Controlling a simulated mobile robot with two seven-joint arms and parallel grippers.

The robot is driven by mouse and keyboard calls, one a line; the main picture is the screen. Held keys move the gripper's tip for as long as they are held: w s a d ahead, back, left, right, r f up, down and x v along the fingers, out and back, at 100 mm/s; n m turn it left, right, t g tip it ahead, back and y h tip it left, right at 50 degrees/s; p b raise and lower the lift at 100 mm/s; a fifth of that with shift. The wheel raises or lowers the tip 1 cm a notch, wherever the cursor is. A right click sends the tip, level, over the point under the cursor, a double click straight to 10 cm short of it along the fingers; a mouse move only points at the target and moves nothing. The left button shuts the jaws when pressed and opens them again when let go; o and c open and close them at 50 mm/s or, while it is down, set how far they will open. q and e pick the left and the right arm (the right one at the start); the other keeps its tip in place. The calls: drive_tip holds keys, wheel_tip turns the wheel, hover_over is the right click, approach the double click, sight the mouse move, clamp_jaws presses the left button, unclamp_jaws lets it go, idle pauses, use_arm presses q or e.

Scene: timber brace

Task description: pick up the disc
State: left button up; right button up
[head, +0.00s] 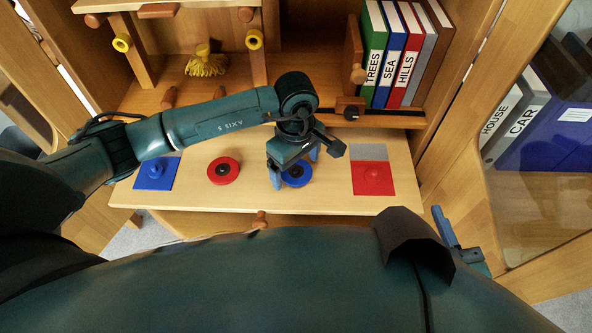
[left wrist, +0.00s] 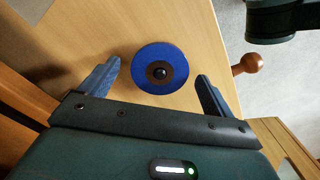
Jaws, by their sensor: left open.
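A blue disc (head: 297,174) with a dark hub and knob lies on the wooden shelf top, partly hidden by my left gripper in the head view. A red disc (head: 223,170) with a dark centre lies to its left. My left gripper (head: 293,166) is open above the blue disc and points down. In the left wrist view, the blue disc (left wrist: 160,53) shows between and slightly beyond the open fingertips (left wrist: 158,74), with gaps on both sides. My right gripper (head: 447,228) shows only in part at the lower right, and its opening is unclear.
A blue square with a knob (head: 153,183) lies left on the wooden top (head: 330,203); a red square with a knob (head: 372,188) and a grey patch lie right. Upright books (head: 395,55) stand behind. A wooden knob (head: 261,219) sticks out at the front.

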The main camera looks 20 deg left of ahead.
use_arm(q)
drive_tip(key=shift+f, duration=0.15)
drive_tip(key=shift+c, duration=0.4)
drive_tip(key=c, duration=1)
